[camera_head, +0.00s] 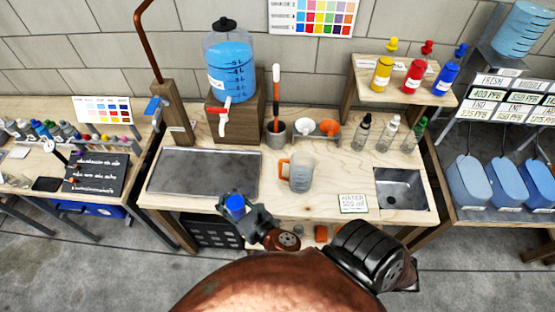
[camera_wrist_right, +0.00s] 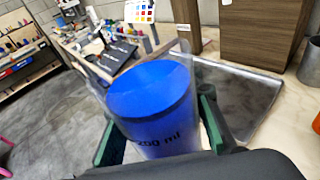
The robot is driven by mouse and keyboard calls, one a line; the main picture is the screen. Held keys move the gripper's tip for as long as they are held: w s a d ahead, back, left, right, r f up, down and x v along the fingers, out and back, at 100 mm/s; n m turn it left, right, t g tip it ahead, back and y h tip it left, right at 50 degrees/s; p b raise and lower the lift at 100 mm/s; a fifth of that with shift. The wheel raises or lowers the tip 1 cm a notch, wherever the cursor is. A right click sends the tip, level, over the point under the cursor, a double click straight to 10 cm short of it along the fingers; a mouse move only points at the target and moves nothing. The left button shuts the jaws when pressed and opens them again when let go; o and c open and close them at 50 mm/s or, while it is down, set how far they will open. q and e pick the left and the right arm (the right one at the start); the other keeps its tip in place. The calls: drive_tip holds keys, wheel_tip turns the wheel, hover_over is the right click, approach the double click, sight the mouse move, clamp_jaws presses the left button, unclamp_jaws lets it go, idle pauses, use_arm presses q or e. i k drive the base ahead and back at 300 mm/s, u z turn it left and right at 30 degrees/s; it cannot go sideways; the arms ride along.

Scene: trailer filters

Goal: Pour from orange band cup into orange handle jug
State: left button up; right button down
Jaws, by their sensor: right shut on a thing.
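My right gripper (camera_head: 238,207) is shut on a clear cup (camera_wrist_right: 152,105) holding deep blue liquid, with a "250 ml" mark on its wall. The green finger pads sit on either side of the cup in the right wrist view. No orange band shows on the visible part of the cup. The cup is held above the front edge of the bench, in front of the metal tray. The jug with the orange handle (camera_head: 299,172) stands upright on the bench, right of and behind the gripper, apart from it. Its contents are unclear. My left gripper is not in view.
A blue water dispenser (camera_head: 229,62) with a red tap stands on a wooden block behind the metal tray (camera_head: 204,171). A grey cup (camera_head: 276,136) with a stirrer and two funnels stand behind the jug. A "WATER" card (camera_head: 353,203) and a sink (camera_head: 402,190) are to its right.

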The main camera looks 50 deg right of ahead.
sight(303, 163)
drive_tip(key=u, duration=1.5)
drive_tip(key=k, duration=1.8)
drive_tip(key=z, duration=1.5)
drive_tip(key=i, duration=0.3)
drive_tip(key=u, duration=0.15)
